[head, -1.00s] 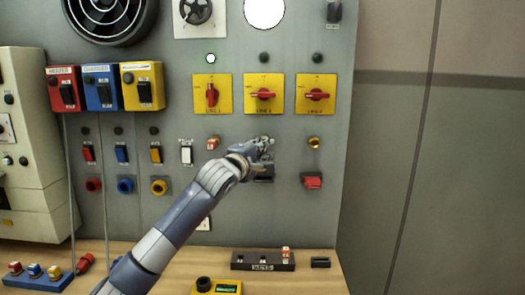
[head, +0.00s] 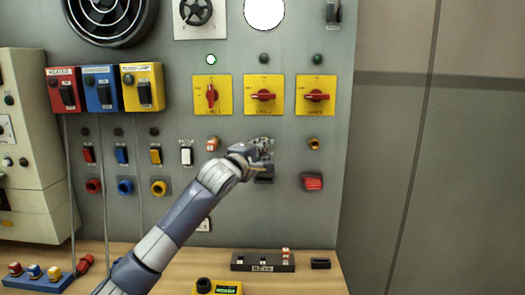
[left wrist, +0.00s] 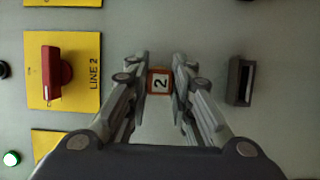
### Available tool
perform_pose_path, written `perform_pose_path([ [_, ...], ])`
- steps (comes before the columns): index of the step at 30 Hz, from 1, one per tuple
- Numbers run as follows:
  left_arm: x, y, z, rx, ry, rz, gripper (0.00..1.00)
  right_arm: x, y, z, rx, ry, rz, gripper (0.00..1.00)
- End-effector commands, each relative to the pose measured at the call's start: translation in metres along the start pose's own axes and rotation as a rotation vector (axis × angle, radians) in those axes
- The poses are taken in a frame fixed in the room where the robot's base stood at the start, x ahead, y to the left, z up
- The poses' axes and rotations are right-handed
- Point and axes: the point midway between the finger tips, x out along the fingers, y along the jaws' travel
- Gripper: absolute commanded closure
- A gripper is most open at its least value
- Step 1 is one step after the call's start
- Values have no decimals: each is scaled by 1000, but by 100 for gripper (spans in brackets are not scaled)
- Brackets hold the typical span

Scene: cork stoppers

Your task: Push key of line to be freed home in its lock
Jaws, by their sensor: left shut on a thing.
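The key marked 2 (left wrist: 160,81), an orange-edged tag, sits between the fingertips of my left gripper (left wrist: 160,84) in the left wrist view. The gripper is shut on it. In the head view my left gripper (head: 262,150) is at the panel, below the red LINE 2 switch (head: 263,96), and covers the key and its lock. How deep the key sits cannot be told. The LINE 2 switch also shows in the left wrist view (left wrist: 52,74). My right gripper is not in view.
A key (head: 212,144) is at the panel under the LINE 1 switch (head: 212,96). A brass lock (head: 314,143) is on the right. A black slotted part (left wrist: 240,80) lies beside the gripper. The key rack (head: 247,266) on the table holds one key (head: 285,252).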

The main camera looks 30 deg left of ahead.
Motion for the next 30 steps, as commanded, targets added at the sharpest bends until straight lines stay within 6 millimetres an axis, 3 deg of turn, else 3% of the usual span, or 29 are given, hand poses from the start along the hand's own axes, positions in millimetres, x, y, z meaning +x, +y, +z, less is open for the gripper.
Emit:
perform_pose_path([
  [15,7,1,-2,0,-1,1,100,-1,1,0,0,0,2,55],
  [16,7,1,-2,0,-1,1,74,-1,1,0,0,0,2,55],
  [18,7,1,-2,0,-1,1,59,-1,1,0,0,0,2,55],
  [19,7,1,-2,0,-1,1,56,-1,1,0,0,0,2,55],
  [30,6,0,-3,0,0,-1,56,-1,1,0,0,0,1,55],
])
